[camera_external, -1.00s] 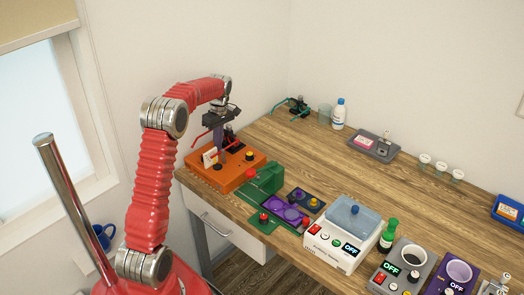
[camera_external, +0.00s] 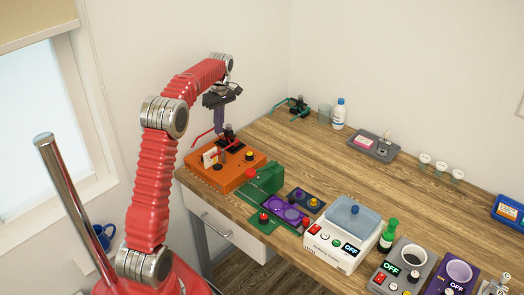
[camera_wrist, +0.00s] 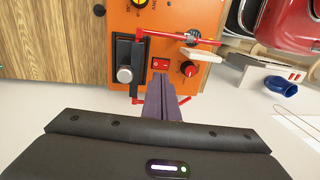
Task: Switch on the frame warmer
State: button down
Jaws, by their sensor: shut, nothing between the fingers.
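An orange device (camera_external: 226,172) stands at the left end of the bench; I cannot read a name on it. Thin red rods like a spectacle frame (camera_wrist: 185,37) stand around the switch. My gripper (camera_external: 219,127) is above the device, its purple fingers shut and empty. In the wrist view the fingertips (camera_wrist: 160,79) appear just below the switch; contact cannot be told. The switch's position is unclear.
A green device (camera_external: 265,182) and purple panel (camera_external: 282,210) sit to the right. A teal frame on a stand (camera_external: 296,106) and bottle (camera_external: 338,114) stand behind.

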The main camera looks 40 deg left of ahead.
jog(key=r, duration=0.5)
jog(key=shift+w+r, duration=0.35)
jog(key=shift+s+r, duration=0.15)
jog(key=shift+s, duration=0.55)
